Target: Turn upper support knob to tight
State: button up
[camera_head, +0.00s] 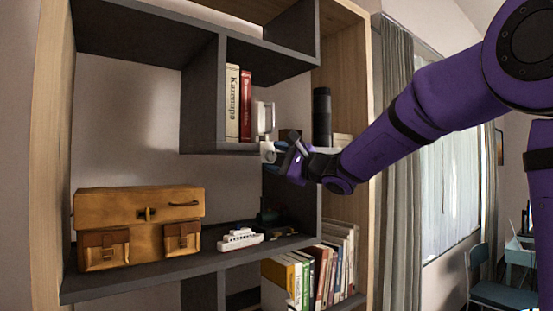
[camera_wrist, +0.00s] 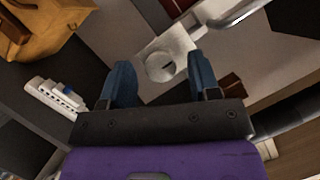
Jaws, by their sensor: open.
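A round pale grey knob (camera_wrist: 160,67) with a dark slot mark shows in the wrist view, on a white device (camera_wrist: 172,42). In the head view the white device (camera_head: 264,118) stands at the edge of the upper shelf, and its knob end (camera_head: 267,149) is just left of my gripper. My gripper (camera_head: 278,155) is open. In the wrist view its two blue fingers (camera_wrist: 159,62) lie left and right of the knob, with a gap visible on each side. I cannot tell whether the fingertips reach the knob's depth. A lower knob is not clearly visible.
Books (camera_head: 233,102) stand left of the device, and a black cylinder (camera_head: 322,117) stands to its right. Below are a tan briefcase (camera_head: 140,224) and a white toy ship (camera_head: 240,239). Shelf panels (camera_head: 203,95) border the space around the device.

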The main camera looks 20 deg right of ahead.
jog(key=v, duration=1)
jog(key=shift+s+d, duration=0.2)
jog(key=shift+s, duration=0.1)
jog(key=shift+f, duration=0.1)
jog(key=s+a+f+n+g+h, duration=0.1)
jog(key=s+a+f+n+g, duration=0.35)
jog(key=s, duration=0.35)
jog(key=s+a+f+n+g+h, duration=0.1)
jog(key=s+a+f+n+g, duration=0.4)
jog(key=s, duration=0.3)
jog(key=s+d+f+n+g+h, duration=0.1)
jog(key=s+d+f+n+h, duration=0.5)
jog(key=s+d+f+h, duration=0.3)
jog(key=s+f+h, duration=0.1)
jog(key=s, duration=0.2)
jog(key=shift+s+d+f+g, duration=0.15)
jog(key=shift+s+f+g, duration=0.2)
